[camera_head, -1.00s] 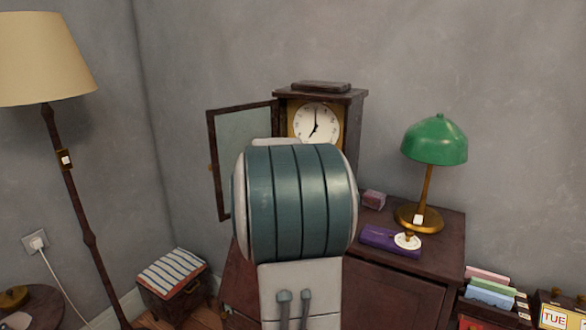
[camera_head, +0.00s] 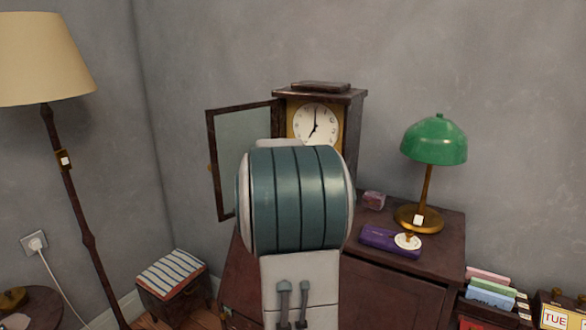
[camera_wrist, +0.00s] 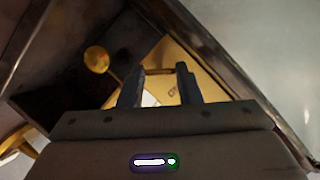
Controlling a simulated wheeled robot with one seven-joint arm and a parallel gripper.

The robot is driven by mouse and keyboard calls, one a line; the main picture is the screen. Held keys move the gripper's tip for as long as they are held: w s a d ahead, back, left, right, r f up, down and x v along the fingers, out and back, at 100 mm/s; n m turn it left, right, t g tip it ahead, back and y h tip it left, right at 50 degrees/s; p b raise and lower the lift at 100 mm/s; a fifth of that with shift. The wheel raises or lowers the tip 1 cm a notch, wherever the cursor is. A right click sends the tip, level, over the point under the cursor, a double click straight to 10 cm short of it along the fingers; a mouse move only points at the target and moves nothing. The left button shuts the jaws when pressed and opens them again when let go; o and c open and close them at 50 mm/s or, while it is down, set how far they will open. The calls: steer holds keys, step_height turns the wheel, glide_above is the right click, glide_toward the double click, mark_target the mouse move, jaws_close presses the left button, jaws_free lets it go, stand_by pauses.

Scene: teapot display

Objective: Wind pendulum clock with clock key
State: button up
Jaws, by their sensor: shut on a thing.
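The pendulum clock (camera_head: 354,99) stands upright on the cabinet, with its white dial (camera_head: 315,126) showing and its glass door (camera_head: 228,158) swung open to the left. My arm hides the clock's lower part and my gripper in the head view. In the wrist view my gripper (camera_wrist: 160,74) points into the open case, in front of a gold plate (camera_wrist: 205,72). A round gold pendulum bob (camera_wrist: 97,59) hangs to its left. My fingers are shut on a small thin piece, apparently the clock key (camera_wrist: 160,71). I cannot tell whether it touches the clock.
A green lamp (camera_head: 434,140), a purple box (camera_head: 378,238) and a small pinkish box (camera_head: 374,200) stand on the cabinet (camera_head: 400,285) to the right. A floor lamp (camera_head: 75,190) and a striped stool (camera_head: 172,275) are at the left.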

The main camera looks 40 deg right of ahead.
steer(key=shift+f+b, duration=0.25)
steer(key=shift+b, duration=0.15)
steer(key=m+t+h+b, duration=0.1)
steer(key=m+b, duration=0.2)
steer(key=b, duration=0.6)
steer(key=m+t+h+b, duration=0.1)
steer(key=m+b, duration=0.3)
steer(key=b, duration=0.5)
steer(key=m+t+b, duration=0.2)
steer(key=m+b, duration=0.2)
steer(key=b, duration=0.5)
steer(key=shift+s+f+h, duration=0.1)
steer(key=shift+f+h, duration=0.3)
steer(key=shift+r+m, duration=0.1)
steer(key=shift+m, duration=0.2)
steer(key=o, duration=0.7)
